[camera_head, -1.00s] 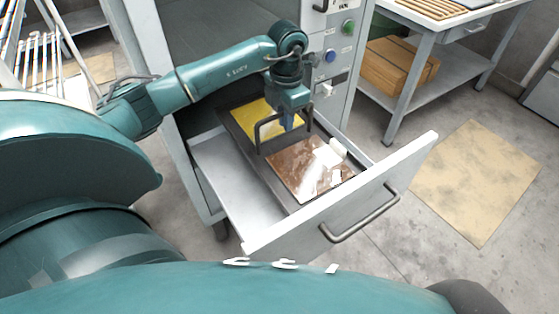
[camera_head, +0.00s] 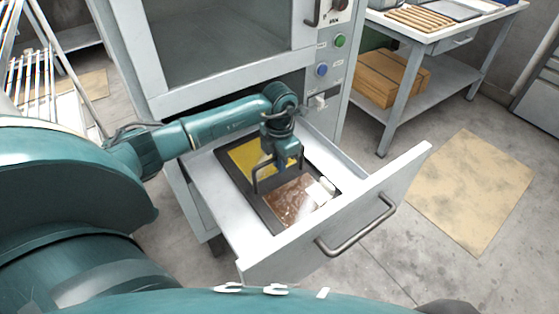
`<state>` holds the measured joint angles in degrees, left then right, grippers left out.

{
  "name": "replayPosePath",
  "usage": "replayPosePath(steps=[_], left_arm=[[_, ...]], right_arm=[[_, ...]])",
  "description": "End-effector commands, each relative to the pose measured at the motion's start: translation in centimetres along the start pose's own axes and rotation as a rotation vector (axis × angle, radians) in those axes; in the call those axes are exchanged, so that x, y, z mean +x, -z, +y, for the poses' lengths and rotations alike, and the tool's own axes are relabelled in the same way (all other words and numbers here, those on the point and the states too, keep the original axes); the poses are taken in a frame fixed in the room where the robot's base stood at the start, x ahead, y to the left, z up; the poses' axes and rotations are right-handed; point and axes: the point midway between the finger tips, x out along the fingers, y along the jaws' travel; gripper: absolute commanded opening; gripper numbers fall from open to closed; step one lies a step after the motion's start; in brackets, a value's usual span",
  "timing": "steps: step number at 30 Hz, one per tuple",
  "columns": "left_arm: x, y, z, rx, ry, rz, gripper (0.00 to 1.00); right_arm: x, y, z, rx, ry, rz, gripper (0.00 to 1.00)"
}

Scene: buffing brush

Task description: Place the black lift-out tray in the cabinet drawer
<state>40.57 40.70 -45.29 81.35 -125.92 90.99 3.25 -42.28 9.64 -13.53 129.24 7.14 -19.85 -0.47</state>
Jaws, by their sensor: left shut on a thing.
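The black lift-out tray (camera_head: 248,196) is inside the open cabinet drawer (camera_head: 216,187), within its walls. It looks level and low, but I cannot tell whether it rests on the drawer floor. It has a yellow section at the back, a brown section at the front with small white pieces, and a dark arched handle (camera_head: 256,180) across its middle. My left gripper (camera_head: 283,158) reaches down over the tray and is shut on the handle. Its fingertips are partly hidden. My right gripper is not in view.
The drawer front (camera_head: 345,212) with its bar handle (camera_head: 358,232) stands pulled out. The grey cabinet (camera_head: 230,45) rises behind the arm. A workbench (camera_head: 440,35) with a cardboard box (camera_head: 390,77) below stands at the right. A stained mat (camera_head: 468,190) lies on open floor.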

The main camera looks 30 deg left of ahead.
Motion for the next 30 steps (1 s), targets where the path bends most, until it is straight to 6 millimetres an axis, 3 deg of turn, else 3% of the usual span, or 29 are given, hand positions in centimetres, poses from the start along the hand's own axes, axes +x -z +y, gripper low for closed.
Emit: replayPosePath(steps=[4,5,12,23,30], left_arm=[[0.2,-0.1,0.0,0.000,-0.001,-0.002,0.00],[0.2,0.0,0.0,0.000,0.000,0.000,0.13],[0.2,0.0,0.0,-0.001,0.000,0.001,0.33],[-0.8,-0.1,0.1,0.000,-0.001,-0.002,0.33],[-5.6,-0.1,0.1,0.000,-0.003,-0.004,0.33]], right_arm=[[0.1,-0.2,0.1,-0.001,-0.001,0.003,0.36],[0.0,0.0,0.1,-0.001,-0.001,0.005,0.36],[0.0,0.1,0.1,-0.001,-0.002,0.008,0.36],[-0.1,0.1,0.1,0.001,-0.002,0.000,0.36],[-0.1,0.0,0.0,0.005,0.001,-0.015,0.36]])
